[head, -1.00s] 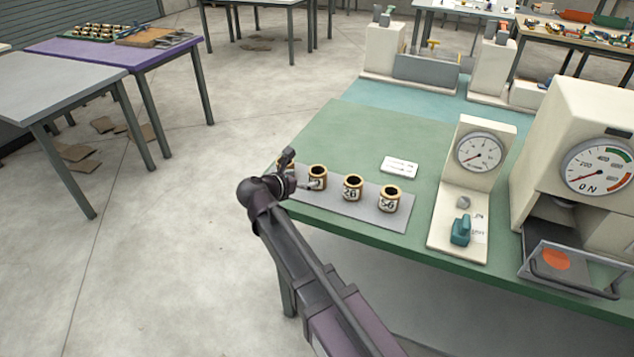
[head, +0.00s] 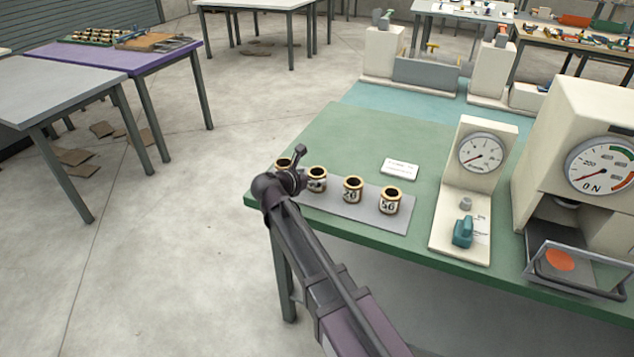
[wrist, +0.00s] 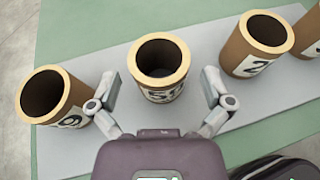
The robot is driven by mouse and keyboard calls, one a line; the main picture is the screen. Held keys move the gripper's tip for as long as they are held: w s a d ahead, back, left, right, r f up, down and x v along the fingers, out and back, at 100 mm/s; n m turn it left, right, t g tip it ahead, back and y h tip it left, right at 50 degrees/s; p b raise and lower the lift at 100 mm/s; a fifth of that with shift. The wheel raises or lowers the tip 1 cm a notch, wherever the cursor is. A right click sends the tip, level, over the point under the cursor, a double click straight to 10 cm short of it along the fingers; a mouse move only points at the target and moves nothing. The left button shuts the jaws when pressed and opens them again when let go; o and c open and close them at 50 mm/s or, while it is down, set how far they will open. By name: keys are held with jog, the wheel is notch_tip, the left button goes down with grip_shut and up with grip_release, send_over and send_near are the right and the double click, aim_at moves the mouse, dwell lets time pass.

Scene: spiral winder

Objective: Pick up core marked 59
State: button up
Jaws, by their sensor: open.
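Several tan cores stand upright in a row on a grey mat (head: 365,214) on the green table. My gripper (wrist: 160,92) is open, with one finger to each side of the second core from the left (wrist: 158,58) in the wrist view. That core's label is partly visible and seems to start with 5; its second digit is unclear. The leftmost core (wrist: 45,95) has a label that is hard to read. The third core (wrist: 256,45) shows a 2. In the head view my gripper (head: 297,168) partly hides the second core (head: 317,179); the rightmost core (head: 390,201) seems to read 56.
A white card (head: 399,168) lies behind the mat. A gauge stand (head: 480,153) with a teal knob (head: 463,231) and a larger machine (head: 590,140) with a dial stand to the right.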

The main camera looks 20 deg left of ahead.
jog(key=shift+b+x, duration=0.3)
jog(key=shift+x, duration=0.95)
jog(key=c, duration=1)
